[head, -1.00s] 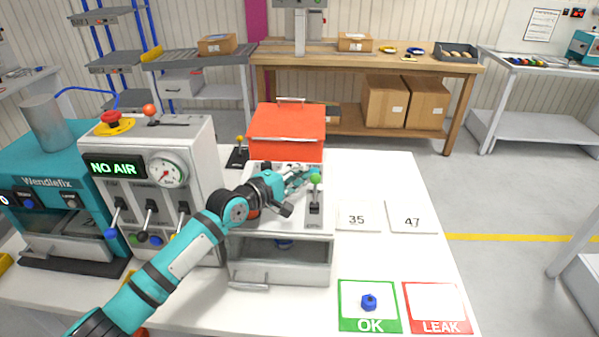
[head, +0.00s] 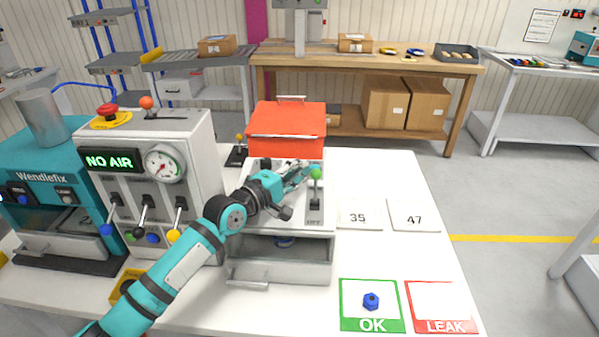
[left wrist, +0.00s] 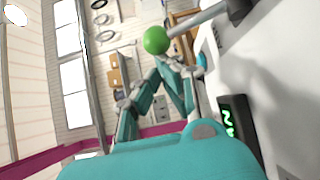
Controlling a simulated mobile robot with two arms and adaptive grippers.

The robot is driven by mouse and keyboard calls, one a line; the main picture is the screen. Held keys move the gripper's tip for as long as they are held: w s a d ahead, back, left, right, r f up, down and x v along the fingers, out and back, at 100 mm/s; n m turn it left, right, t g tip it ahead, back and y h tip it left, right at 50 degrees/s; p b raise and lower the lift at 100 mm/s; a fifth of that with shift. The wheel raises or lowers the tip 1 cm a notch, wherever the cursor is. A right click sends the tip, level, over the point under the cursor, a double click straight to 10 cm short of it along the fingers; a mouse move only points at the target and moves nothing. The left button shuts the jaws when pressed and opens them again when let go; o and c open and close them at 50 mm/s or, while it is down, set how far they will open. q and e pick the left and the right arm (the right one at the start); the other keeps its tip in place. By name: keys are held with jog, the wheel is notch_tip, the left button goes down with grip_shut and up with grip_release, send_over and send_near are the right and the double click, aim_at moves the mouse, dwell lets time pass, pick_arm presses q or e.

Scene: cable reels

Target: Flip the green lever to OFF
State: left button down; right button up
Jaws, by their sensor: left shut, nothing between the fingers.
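The green lever (head: 316,174) has a round green knob on a short upright stem, on top of the grey-white test box (head: 281,262). The knob (left wrist: 156,40) also shows in the left wrist view, close to my fingertips. My left gripper (head: 306,172) is shut and empty, just left of the knob in the head view; I cannot tell whether it touches. In the left wrist view its fingers (left wrist: 158,68) come together just below the knob. My right gripper is not in view.
A red-lidded box (head: 287,128) stands behind the lever. The NO AIR panel (head: 150,185) with several levers stands left. Cards 35 (head: 359,224) and 47 (head: 415,225) lie right, with the OK mat (head: 372,326), holding a blue part, and the LEAK mat (head: 440,303) in front.

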pick_arm(q)
jog(key=shift+s+f+m+t+h+b, duration=0.1)
jog(key=shift+s+m+t+h+b, duration=1.05)
jog(key=shift+b, duration=2.7)
jog(key=shift+s+r+m+b, duration=0.2)
jog(key=shift+s+m+b, duration=0.1)
jog(key=shift+s+m, duration=0.05)
jog(key=shift+s+r, duration=0.15)
jog(key=shift+s, duration=0.15)
jog(key=shift+s+r, duration=0.25)
jog(key=shift+r, duration=0.05)
jog(key=shift+s+a+f, duration=0.2)
jog(key=shift+a+f, duration=0.1)
jog(key=shift+f, duration=0.05)
jog(key=v, duration=1.1)
jog(key=shift+s+r, duration=0.1)
jog(key=shift+s, duration=0.1)
